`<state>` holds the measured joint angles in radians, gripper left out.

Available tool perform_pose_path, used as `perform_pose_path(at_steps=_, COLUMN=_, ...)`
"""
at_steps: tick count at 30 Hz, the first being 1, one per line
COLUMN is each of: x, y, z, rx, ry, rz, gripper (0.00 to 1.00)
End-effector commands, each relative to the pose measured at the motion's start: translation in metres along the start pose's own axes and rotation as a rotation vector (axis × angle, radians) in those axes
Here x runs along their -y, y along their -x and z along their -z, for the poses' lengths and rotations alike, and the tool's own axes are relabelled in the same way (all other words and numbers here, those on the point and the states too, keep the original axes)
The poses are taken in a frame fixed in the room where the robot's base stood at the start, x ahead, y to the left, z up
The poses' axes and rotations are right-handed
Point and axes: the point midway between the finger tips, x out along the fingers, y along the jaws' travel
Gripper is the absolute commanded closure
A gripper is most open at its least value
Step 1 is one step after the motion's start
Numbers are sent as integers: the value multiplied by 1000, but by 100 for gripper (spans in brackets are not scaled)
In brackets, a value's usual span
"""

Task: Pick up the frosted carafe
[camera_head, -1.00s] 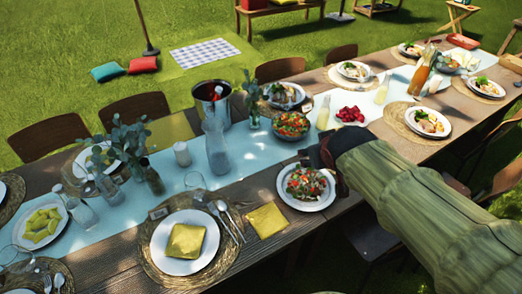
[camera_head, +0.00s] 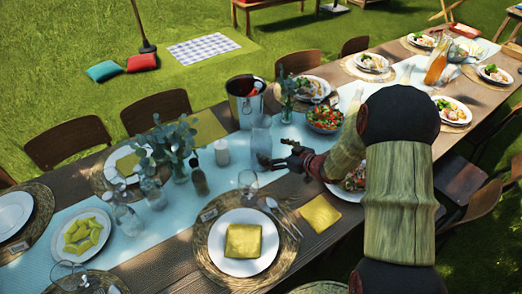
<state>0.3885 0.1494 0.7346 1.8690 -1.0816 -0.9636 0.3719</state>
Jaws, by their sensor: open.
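The frosted carafe (camera_head: 261,137) is a pale blue-grey bottle with a narrower neck, standing upright on the light blue table runner (camera_head: 92,238). My gripper (camera_head: 272,159) is just right of the carafe's lower body, low over the table and pointing left at it. Its dark fingers are apart and hold nothing. The fingertips overlap the carafe's lower right edge in the picture; I cannot tell whether they touch it. My arm hides part of the table and a salad plate (camera_head: 352,181) behind the gripper.
A metal ice bucket (camera_head: 243,108) stands behind the carafe, with a vase of leaves (camera_head: 288,92) to its right. A white jar (camera_head: 222,153) and a wine glass (camera_head: 248,183) are close on the left and front. A salad bowl (camera_head: 324,119) is at the right.

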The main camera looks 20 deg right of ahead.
Motion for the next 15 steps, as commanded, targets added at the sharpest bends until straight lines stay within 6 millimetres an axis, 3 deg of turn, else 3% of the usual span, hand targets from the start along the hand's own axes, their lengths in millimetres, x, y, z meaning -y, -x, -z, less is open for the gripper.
perform_pose_path(at_steps=8, x=1, y=-25, z=0, rx=0, ry=1, rz=-1, gripper=12)
perform_pose_path(at_steps=15, x=2, y=-59, z=1, rx=1, ry=1, rz=-1, gripper=12)
